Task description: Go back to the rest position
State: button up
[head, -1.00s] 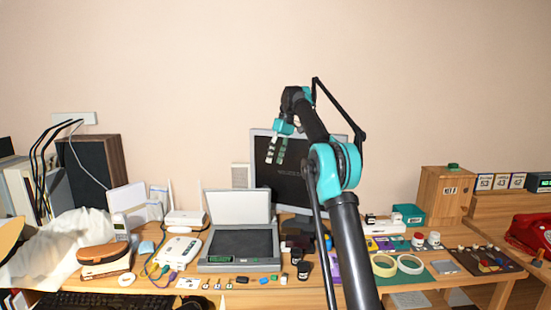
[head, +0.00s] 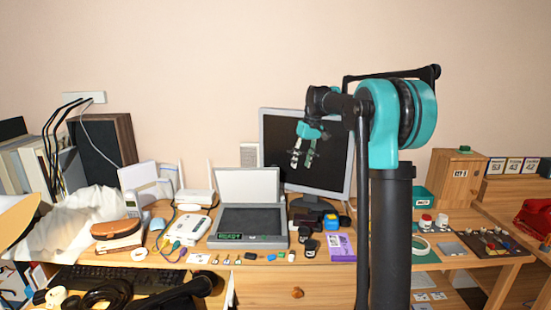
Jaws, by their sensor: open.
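My gripper (head: 302,157) hangs in the air in front of the dark monitor (head: 325,150), with its fingers pointing down and slightly apart. It is open, and nothing shows between the fingers. It is well above the desk (head: 275,278) and apart from the things on it. My teal and black arm rises at the right of the view, upright in its lower part and bent over toward the left at the top. It hides part of the desk's right side.
A grey scale with a raised lid (head: 247,184) stands below and left of the gripper. A white router (head: 188,228), a keyboard (head: 115,278) and small loose items crowd the desk. A red phone (head: 536,220) is at the far right. The air by the wall is clear.

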jog(key=s+d+f+m+t, duration=0.1)
jog(key=s+d+f, duration=0.2)
jog(key=s+f, duration=0.5)
jog(key=s+d+f+m+t+h, duration=0.1)
jog(key=s+d+f+m, duration=0.1)
jog(key=s+f, duration=0.7)
jog(key=s+d+f+m+t+h, duration=0.1)
jog(key=s+d+f, duration=0.3)
jog(key=s, duration=1.7)
notch_tip(320, 180, down, 5)
jog(key=shift+r+m, duration=0.2)
jog(key=shift+m, duration=0.4)
jog(key=c, duration=0.3)
